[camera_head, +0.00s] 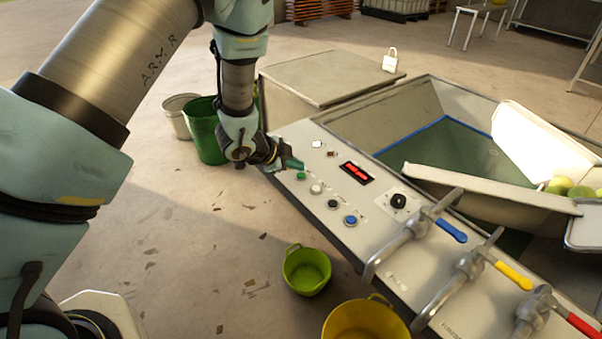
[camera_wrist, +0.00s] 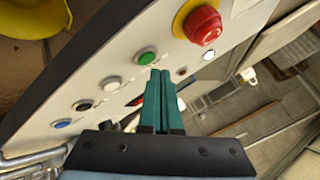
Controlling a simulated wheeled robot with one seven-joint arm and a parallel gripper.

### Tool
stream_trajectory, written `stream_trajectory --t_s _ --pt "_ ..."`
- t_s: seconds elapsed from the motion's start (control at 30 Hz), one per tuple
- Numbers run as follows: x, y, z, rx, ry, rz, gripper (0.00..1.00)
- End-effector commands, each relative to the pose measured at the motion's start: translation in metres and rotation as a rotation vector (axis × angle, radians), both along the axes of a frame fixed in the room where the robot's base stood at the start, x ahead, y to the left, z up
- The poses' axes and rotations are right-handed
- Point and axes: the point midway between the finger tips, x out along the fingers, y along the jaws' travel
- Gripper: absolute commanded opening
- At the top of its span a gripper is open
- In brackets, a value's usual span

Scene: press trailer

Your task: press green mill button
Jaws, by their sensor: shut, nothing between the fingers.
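The green button (camera_head: 300,175) sits on the pale control panel (camera_head: 322,224), at the far end of a row with white, black and blue buttons. In the wrist view the green button (camera_wrist: 146,57) lies just beyond my fingertips, slightly to their left. My gripper (camera_head: 294,165) is shut, with its two green fingers together and nothing between them. In the wrist view my gripper (camera_wrist: 161,72) points toward the panel beside the button. I cannot tell whether the tips touch the panel.
A red emergency button (camera_wrist: 203,25) on a yellow base stands near my fingers. A red digital display (camera_head: 356,173) and black knob (camera_head: 398,201) are on the panel. Pipes with blue (camera_head: 450,230), yellow and red handles stand at the right. Buckets sit on the floor.

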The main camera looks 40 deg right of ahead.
Motion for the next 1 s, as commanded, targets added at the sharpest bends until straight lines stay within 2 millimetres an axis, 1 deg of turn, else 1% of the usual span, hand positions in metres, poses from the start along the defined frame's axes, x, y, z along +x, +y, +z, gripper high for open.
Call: stream_trajectory --t_s 0.27,0.37,0.8,1.0 --pt "0.000 0.000 0.001 -0.001 0.000 -0.001 0.00" --pt "0.000 0.000 0.007 -0.001 0.000 -0.001 0.00" --pt "0.000 0.000 0.048 -0.001 0.000 -0.001 0.00" --pt "0.000 0.000 0.050 0.000 0.000 -0.002 0.00"
